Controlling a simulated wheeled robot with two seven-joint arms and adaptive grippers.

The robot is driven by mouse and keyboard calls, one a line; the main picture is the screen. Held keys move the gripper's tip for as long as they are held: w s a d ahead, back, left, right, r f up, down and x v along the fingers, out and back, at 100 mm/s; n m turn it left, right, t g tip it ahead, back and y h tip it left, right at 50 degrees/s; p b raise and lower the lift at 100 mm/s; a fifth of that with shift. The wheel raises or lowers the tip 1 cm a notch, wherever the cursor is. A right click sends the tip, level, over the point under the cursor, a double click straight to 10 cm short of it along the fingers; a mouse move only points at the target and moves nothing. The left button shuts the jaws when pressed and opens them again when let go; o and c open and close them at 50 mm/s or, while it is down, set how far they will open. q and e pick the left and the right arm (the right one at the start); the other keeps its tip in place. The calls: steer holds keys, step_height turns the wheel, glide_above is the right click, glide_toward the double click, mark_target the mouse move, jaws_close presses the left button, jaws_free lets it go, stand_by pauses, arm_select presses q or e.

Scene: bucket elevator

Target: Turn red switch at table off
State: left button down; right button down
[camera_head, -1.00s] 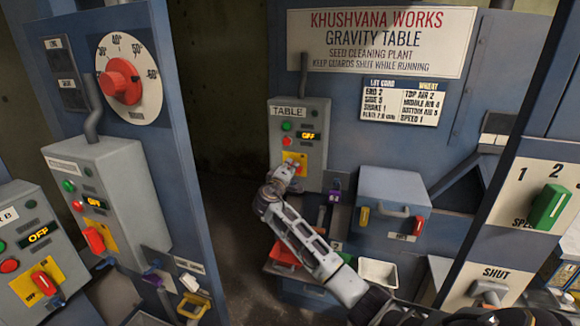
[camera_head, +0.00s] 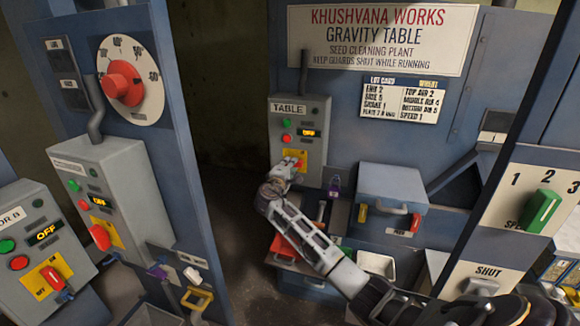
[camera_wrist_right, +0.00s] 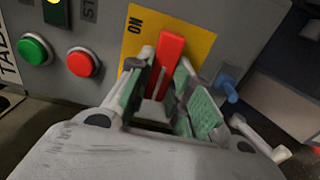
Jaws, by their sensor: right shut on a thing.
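The grey box labelled TABLE (camera_head: 316,110) stands on the blue gravity table machine. It has a green button, a red button (camera_head: 286,138) and an amber display (camera_head: 307,132) whose small text looks like OFF. Its red switch (camera_wrist_right: 171,52) sits on a yellow plate (camera_wrist_right: 137,40) marked ON; the plate also shows in the head view (camera_head: 302,154). My right gripper (camera_head: 290,167) is at this switch. In the right wrist view its green-padded fingers (camera_wrist_right: 172,92) are shut on the red switch's handle, one on each side. My left gripper is not in view.
Two similar switch boxes (camera_head: 128,187) stand at the left, the nearer (camera_head: 22,222) reading OFF. A red-knob dial (camera_head: 122,85) is above. A blue box with a handle (camera_head: 393,193) and a green speed knob (camera_head: 540,210) are to the right. A blue peg (camera_wrist_right: 225,88) is close beside my fingers.

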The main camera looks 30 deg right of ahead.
steer(key=c, duration=1.3)
jaws_free()
steer(key=shift+a, duration=0.1)
steer(key=shift+v, duration=5.95)
steer(key=shift+f, duration=0.1)
